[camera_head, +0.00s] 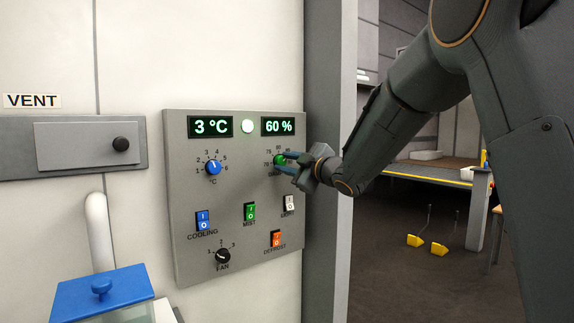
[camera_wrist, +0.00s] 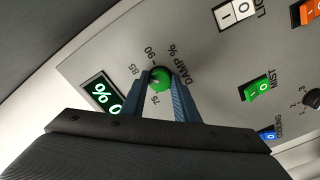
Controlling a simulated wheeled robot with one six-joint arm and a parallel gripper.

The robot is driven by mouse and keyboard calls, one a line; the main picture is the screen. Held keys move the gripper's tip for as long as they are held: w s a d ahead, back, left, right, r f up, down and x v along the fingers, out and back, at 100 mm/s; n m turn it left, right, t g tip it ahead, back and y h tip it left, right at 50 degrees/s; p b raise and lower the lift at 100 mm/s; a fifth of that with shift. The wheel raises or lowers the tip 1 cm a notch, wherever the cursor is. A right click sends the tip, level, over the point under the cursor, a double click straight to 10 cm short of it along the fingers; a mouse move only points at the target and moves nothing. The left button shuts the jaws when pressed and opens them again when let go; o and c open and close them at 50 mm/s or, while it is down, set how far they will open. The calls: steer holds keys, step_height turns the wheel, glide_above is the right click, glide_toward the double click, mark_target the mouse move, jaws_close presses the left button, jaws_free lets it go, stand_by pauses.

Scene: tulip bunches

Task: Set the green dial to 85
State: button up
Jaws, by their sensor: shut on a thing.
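The green dial (camera_head: 279,160) is on the grey control panel, below the right display, which reads 60 % (camera_head: 278,126). In the wrist view the green dial (camera_wrist: 159,80) sits between the two blue fingers, with numbers 75, 85 and 90 showing around it and the label DAMP %. Part of the scale is hidden behind a finger. My gripper (camera_head: 285,161) is shut on the dial, one finger on each side. The dial's exact pointer setting is too small to read surely.
The panel (camera_head: 180,260) also carries a blue dial (camera_head: 214,167), a black fan dial (camera_head: 223,256) and several rocker switches, including the white one (camera_head: 290,203) just below my gripper. A left display (camera_head: 210,127) reads 3 °C. A door frame stands right of the panel.

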steer(key=o, duration=1.1)
steer(key=shift+c, duration=0.2)
steer(key=b+v, duration=0.1)
steer(key=v, duration=0.6)
steer(key=shift+s+d, duration=0.25)
steer(key=shift+s, duration=0.05)
